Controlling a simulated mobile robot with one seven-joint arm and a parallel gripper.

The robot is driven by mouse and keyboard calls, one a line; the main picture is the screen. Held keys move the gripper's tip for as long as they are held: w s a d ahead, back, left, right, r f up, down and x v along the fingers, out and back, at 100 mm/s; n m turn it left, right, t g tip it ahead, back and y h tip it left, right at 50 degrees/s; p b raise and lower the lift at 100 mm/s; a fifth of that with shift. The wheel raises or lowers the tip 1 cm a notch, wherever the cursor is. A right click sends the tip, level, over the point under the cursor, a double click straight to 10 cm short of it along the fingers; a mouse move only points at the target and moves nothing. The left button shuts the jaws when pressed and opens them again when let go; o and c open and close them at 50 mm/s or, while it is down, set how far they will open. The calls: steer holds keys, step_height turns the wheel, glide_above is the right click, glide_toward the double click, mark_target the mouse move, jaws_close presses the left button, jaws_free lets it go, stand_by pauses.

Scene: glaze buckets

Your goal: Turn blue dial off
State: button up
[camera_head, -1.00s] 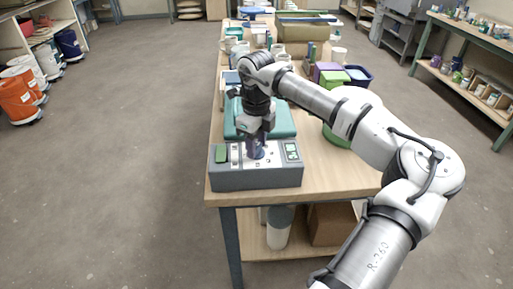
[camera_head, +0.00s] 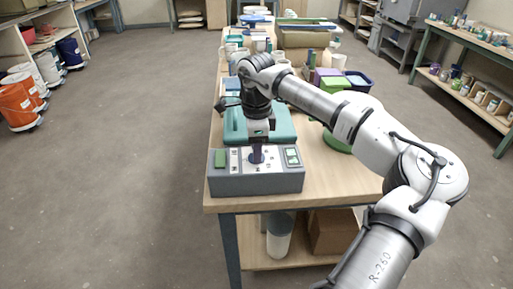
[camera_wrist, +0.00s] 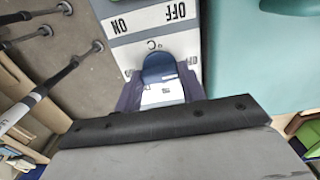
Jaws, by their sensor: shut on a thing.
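A grey control box (camera_head: 256,184) with a light top panel sits at the near edge of the wooden table. The blue dial (camera_wrist: 158,68) shows in the wrist view on the panel (camera_wrist: 150,22), between the two dark purple fingers. Upside-down ON and OFF labels are printed beyond it, ON on the left and OFF on the right. My gripper (camera_head: 257,156) points down at the middle of the panel and is shut on the dial; it also fills the lower wrist view (camera_wrist: 160,92). In the head view the fingers hide most of the dial.
A teal case (camera_head: 282,124) lies right behind the box. A green round thing (camera_head: 338,142) and a dark blue tub (camera_head: 357,77) stand to the right.

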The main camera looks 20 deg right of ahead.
steer(key=shift+r, duration=0.1)
stand_by(0.3)
steer(key=o, duration=1)
step_height(320, 180, up, 14)
steer(key=shift+f+b, duration=0.15)
steer(key=shift+b, duration=0.4)
